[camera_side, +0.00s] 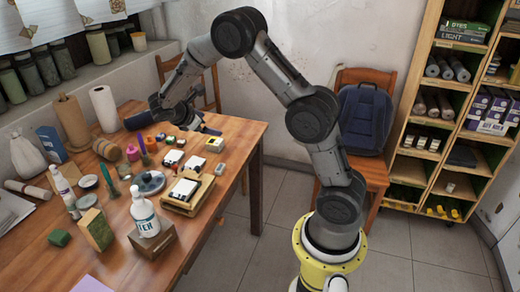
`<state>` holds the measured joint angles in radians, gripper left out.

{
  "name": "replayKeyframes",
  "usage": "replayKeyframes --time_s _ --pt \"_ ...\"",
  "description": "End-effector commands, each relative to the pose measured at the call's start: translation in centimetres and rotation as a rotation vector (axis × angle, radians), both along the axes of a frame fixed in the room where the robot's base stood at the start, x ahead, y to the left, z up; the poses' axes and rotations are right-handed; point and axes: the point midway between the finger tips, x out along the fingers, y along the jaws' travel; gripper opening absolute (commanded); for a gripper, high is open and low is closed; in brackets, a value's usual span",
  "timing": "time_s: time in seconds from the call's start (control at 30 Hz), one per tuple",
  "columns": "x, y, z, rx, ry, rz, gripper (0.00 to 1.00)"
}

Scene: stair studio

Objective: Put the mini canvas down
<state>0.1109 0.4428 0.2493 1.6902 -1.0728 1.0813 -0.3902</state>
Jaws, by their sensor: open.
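Several small white-topped squares lie on the wooden table (236,138); I cannot tell for sure which is the mini canvas. One white square (185,189) lies flat on a shallow wooden tray (183,208) near the table's right edge. Another white-topped piece (195,162) lies just behind it, and a yellow-edged one (214,144) lies farther back. My gripper (172,127) is over the far part of the table, behind these pieces. It is open, and I see nothing held in it. Its fingers are small and dark here.
A white bottle (144,214) stands on a wooden block at the front. Jars, paint pots and a round blue-grey dish (148,183) crowd the table's middle and left. Paper rolls (103,108) stand at the back left. Clear wood lies along the right edge.

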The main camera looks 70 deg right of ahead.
Motion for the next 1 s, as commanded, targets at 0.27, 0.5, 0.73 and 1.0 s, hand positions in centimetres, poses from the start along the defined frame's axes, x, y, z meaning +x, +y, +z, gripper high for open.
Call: replayKeyframes --time_s 0.27,0.5,0.73,1.0 --pt "-8.8 7.1 7.9 0.273 -0.369 -0.251 0.99" --pt "-16.7 13.6 10.9 0.554 -0.648 -0.453 0.99" --pt "-22.9 19.1 11.4 0.835 -0.848 -0.624 0.99" --pt "-25.7 21.9 11.1 0.997 -0.932 -0.715 0.99"
